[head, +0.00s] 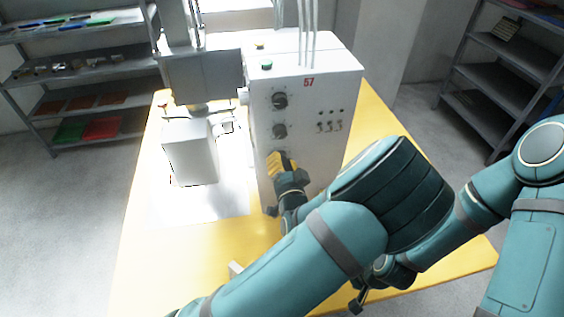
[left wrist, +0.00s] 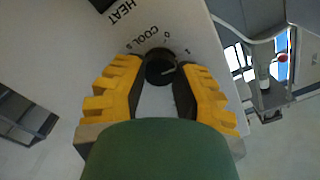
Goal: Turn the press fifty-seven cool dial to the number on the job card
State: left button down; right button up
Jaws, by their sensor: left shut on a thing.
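The press's white control box (head: 335,85) carries a red 57 and a column of dark dials. My left gripper (head: 279,160) is at the lowest dial position in the head view and hides that dial. In the left wrist view the black cool dial (left wrist: 159,66) sits between the yellow fingertips of my left gripper (left wrist: 160,75), which is shut on it. The word COOL and a few small numbers show beside it; its exact setting is too small to tell. My right gripper (head: 361,298) is low at the front, partly behind my arm. I cannot make out a job card.
The upper dial (head: 279,100) and middle dial (head: 279,130) are above my left gripper. The press head and a grey block (head: 190,152) stand left of the box on the yellow table (head: 140,270). Shelves stand at both sides.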

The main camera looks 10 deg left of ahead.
pick_arm(q)
jog(key=shift+w+r, duration=0.1)
jog(key=shift+r, duration=0.05)
jog(key=c, duration=0.6)
grip_release()
jog(key=v, duration=1.2)
